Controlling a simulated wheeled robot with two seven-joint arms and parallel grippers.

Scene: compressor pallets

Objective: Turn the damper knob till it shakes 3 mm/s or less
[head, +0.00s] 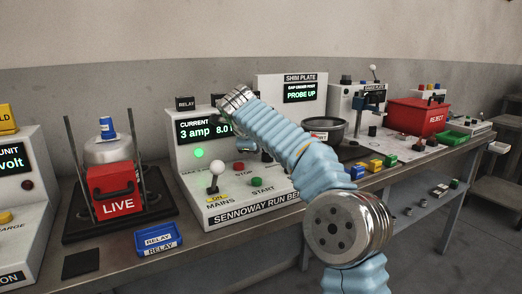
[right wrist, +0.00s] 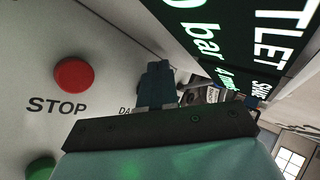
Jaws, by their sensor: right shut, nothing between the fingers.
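The run bench panel (head: 250,210) stands mid-table, with a display (head: 196,130) reading "CURRENT 3 amp" and "8.0", cut off by my right arm. In the right wrist view the display (right wrist: 240,40) shows "OUTLET", "0 bar" and a small partly legible reading starting with 4. My right gripper (right wrist: 158,70) is shut and empty, its fingers low over the panel beside a label starting "DA". The damper knob cannot be made out; the fingers cover that area. In the head view my right arm hides much of the panel's right side. My left gripper is out of view.
The red STOP button (right wrist: 73,74) and green START button (right wrist: 40,168) are close to my right gripper. The MAINS lever (head: 213,172) stands to the left, by a lit green lamp (head: 199,153). A red LIVE box (head: 113,190) and blue relay tray (head: 158,238) are farther left.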

